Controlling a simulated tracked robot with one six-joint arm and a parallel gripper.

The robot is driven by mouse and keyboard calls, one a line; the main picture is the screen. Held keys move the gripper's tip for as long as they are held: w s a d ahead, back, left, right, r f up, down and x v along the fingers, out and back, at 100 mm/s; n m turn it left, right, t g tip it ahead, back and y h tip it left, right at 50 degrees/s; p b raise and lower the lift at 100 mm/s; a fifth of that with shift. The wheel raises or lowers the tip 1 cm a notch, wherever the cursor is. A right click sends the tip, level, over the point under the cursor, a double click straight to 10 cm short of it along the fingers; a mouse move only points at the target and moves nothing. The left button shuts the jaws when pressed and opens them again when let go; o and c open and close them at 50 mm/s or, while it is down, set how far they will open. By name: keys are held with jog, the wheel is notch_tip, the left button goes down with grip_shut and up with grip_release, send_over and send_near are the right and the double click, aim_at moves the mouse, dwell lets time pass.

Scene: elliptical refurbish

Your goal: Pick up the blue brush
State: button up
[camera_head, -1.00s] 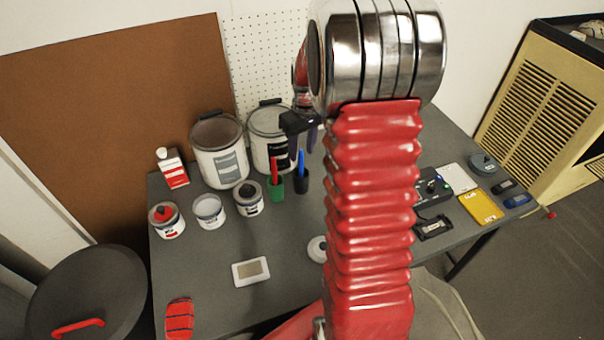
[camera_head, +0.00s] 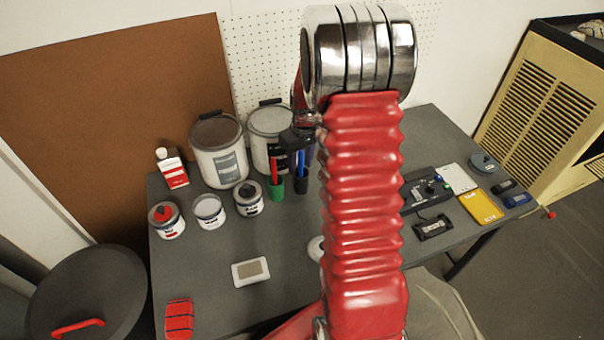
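The blue brush (camera_head: 301,164) stands upright in a small black cup (camera_head: 301,184) on the grey table. My gripper (camera_head: 301,157) points down at the top of the blue brush, with its dark fingers on either side of the handle. The fingers look apart; contact with the brush cannot be made out. A red brush (camera_head: 274,170) stands in a green cup (camera_head: 277,190) just to the left. The upper end of the blue brush is partly hidden by my gripper.
Two large paint buckets (camera_head: 221,165) stand behind and left of the cups. Small cans (camera_head: 248,205) stand to the left. A white device (camera_head: 251,272) lies in front. My arm hides the table's middle. A black control box (camera_head: 425,190) is at right.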

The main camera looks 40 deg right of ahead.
jog(key=shift+f, duration=0.25)
jog(key=shift+c, duration=0.5)
grip_shut()
